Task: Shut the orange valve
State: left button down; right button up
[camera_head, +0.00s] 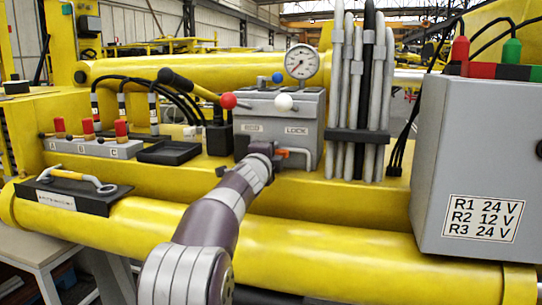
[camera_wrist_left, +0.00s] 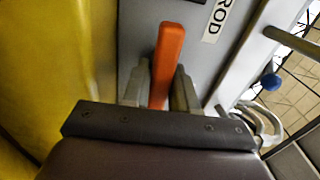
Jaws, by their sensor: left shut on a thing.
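The orange valve handle (camera_wrist_left: 170,50) stands between the two fingers of my left gripper (camera_wrist_left: 160,80) in the left wrist view. The fingers are closed on it from both sides, and its upper end sticks out beyond them. In the head view my left gripper (camera_head: 270,153) is at the lower front of the grey valve box (camera_head: 293,110), and only a small orange bit (camera_head: 282,152) of the handle shows beside it. The gripper and wrist hide most of the handle there. My right gripper is not in view.
The box carries a gauge (camera_head: 301,62), a red knob (camera_head: 228,101), a white knob (camera_head: 283,102) and a blue knob (camera_head: 278,77). Grey hoses (camera_head: 350,80) stand to its right, then a large grey cabinet (camera_head: 473,150). A yellow tube (camera_head: 330,235) runs below.

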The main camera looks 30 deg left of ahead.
pick_arm(q)
jog(key=shift+f, duration=0.15)
dwell(0.4)
jog(key=c, duration=1)
grip_release()
jog(key=shift+s+d, duration=0.1)
jog(key=shift+s, duration=0.15)
jog(key=b+v, duration=0.2)
jog(key=v, duration=1)
jog(key=shift+b, duration=0.3)
jog(key=shift+s+d, duration=0.1)
